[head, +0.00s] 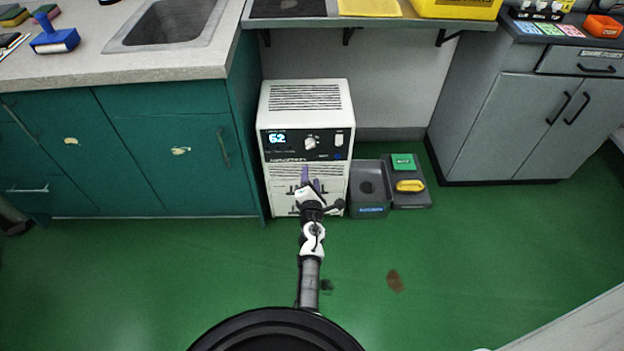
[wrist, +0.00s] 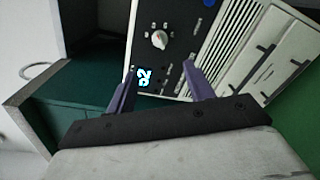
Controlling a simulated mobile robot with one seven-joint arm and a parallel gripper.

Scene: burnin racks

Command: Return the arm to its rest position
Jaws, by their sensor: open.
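My arm reaches forward over the green floor in the head view. My gripper (head: 311,186) is in front of the lower part of a white cabinet-like unit (head: 306,95) with a black control panel. In the wrist view my gripper (wrist: 160,90) shows two purple fingers spread apart with nothing between them. Behind the fingers, the panel with its knob (wrist: 159,39) and lit display (wrist: 145,75) appears tilted. I cannot tell whether the fingertips touch the unit.
Teal cupboards (head: 175,160) with a sink stand left of the unit. A grey bin (head: 370,205) and a dark tray (head: 415,199) with a green box and a yellow item sit on the floor to its right. Grey cabinets (head: 490,125) stand further right. The floor in front is mostly clear, with a brown stain (head: 395,281).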

